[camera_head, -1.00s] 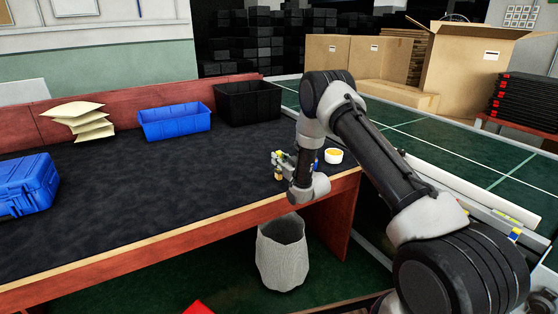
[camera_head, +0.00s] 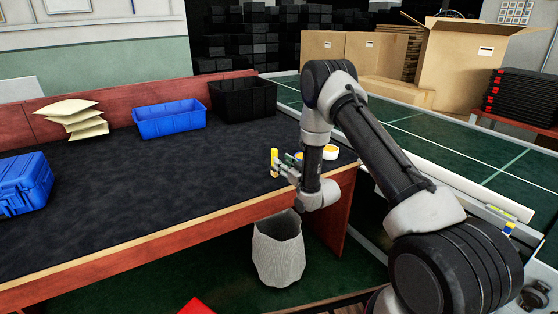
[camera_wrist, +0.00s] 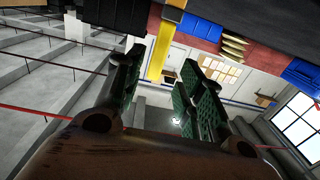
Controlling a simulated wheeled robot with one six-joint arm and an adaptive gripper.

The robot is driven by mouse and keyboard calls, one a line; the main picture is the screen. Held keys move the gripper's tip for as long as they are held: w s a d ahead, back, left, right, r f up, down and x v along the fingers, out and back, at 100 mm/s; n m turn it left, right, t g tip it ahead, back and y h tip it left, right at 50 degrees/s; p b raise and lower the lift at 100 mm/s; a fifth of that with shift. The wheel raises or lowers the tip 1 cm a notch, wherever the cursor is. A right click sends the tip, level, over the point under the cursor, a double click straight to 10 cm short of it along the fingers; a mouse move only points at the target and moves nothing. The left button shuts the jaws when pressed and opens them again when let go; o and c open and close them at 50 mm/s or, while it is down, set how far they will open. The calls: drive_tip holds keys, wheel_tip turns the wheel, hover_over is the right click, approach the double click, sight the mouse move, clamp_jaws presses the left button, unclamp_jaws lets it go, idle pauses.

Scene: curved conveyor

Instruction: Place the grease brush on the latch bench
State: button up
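A slim yellow thing (camera_head: 274,162), which may be the grease brush, stands upright over the dark-topped bench (camera_head: 150,195), near its right front part. In the wrist view, its yellow length (camera_wrist: 160,52) lies between and beyond the two green-padded fingers. My gripper (camera_head: 283,165) points left at it, low by the bench's front edge; it also shows in the wrist view (camera_wrist: 165,75). The fingers are apart, with gaps on both sides of the yellow length. I cannot tell whether its lower end touches the bench top.
A white roll with a yellow middle (camera_head: 330,152) sits behind my arm. Blue bin (camera_head: 170,120), black bin (camera_head: 243,98), blue case (camera_head: 22,185) and stacked pale packets (camera_head: 75,118) stand on the bench. A grey waste bin (camera_head: 278,252) is below its front edge. The bench middle is clear.

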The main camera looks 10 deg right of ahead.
drive_tip(key=shift+s+d, duration=0.15)
drive_tip(key=shift+s, duration=0.3)
drive_tip(key=d+r+g+h, duration=0.2)
drive_tip(key=d+r+h, duration=0.15)
drive_tip(key=r, duration=0.95)
drive_tip(key=s+d+r+m+g+h, duration=0.25)
drive_tip(key=s+d+r, duration=0.25)
drive_tip(key=s+r, duration=0.4)
drive_tip(key=s+d+r+g, duration=0.1)
drive_tip(key=s+r+g, duration=0.1)
drive_tip(key=s, duration=1.1)
drive_tip(key=s+d+r+m+g, duration=0.1)
drive_tip(key=s+r+g, duration=0.1)
drive_tip(key=s, duration=1.1)
drive_tip(key=s+d+r+g, duration=0.1)
drive_tip(key=s+g, duration=0.3)
drive_tip(key=s, duration=0.9)
drive_tip(key=shift+s+d+r+m, duration=0.35)
drive_tip(key=shift+d+r, duration=0.05)
drive_tip(key=shift+r, duration=0.3)
